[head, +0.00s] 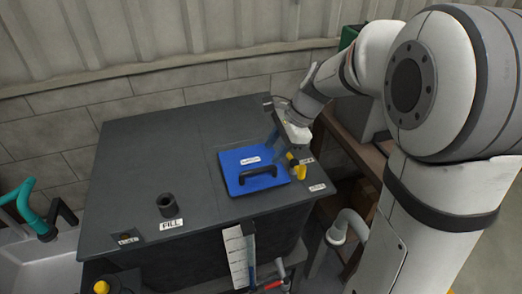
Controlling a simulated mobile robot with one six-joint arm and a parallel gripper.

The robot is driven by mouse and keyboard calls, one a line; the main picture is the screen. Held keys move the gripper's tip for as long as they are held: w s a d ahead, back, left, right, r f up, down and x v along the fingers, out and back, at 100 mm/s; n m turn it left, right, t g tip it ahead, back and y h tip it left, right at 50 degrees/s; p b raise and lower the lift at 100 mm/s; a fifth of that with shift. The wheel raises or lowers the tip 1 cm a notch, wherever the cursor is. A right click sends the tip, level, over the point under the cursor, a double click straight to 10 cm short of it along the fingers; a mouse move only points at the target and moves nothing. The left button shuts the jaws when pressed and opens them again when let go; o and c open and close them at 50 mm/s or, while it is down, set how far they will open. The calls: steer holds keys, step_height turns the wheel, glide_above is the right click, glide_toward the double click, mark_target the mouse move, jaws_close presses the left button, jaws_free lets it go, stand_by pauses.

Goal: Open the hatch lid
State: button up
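The hatch lid (240,182) is a blue square plate with a white label and a black bar handle (259,172). It lies flat and closed on the right part of a dark grey cabinet top (150,150). My gripper (284,148) is over the lid's right edge, behind and to the right of the handle. A yellow part (298,170) shows just below my gripper at that edge; whether they touch, I cannot tell. The fingertips are small and partly hidden, so their opening is unclear.
A short black pipe labelled FILL (167,205) stands on the cabinet top's front left. A white gauge strip (236,257) and a red-handled part (275,283) are at the front. A teal tap (25,205) is at the left. The cabinet top's left is mostly clear.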

mark_target(260, 169)
steer(key=x, duration=0.7)
steer(key=shift+f, duration=0.25)
steer(key=shift+c, duration=0.6)
steer(key=shift+a, duration=0.1)
jaws_close()
